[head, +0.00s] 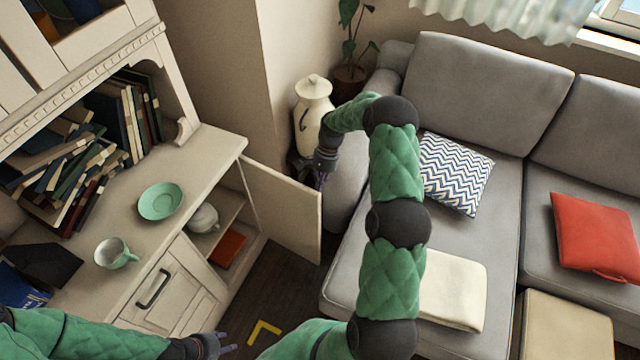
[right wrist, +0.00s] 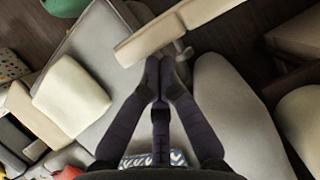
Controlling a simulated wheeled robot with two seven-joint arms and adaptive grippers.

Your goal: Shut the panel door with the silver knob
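The cream panel door (head: 284,212) stands swung open from the cabinet; its inner face shows in the head view, and its knob is hidden there. In the right wrist view the door (right wrist: 170,32) is seen edge-on at the top, with the grey-silver knob (right wrist: 184,50) on its outer side. My right gripper (head: 320,180) is at the outer side of the door near its free edge. In the right wrist view its fingertips (right wrist: 161,64) are together, close to the knob; I cannot tell if they touch it. My left gripper (head: 229,342) is low in front of the cabinet, fingers apart and empty.
The cabinet opening holds a white teapot (head: 203,218) and an orange-red item (head: 228,249). A green plate (head: 160,201) and cup (head: 115,253) stand on the counter. The grey sofa (head: 345,285) is close to the door's right. A cream jar (head: 313,108) stands behind.

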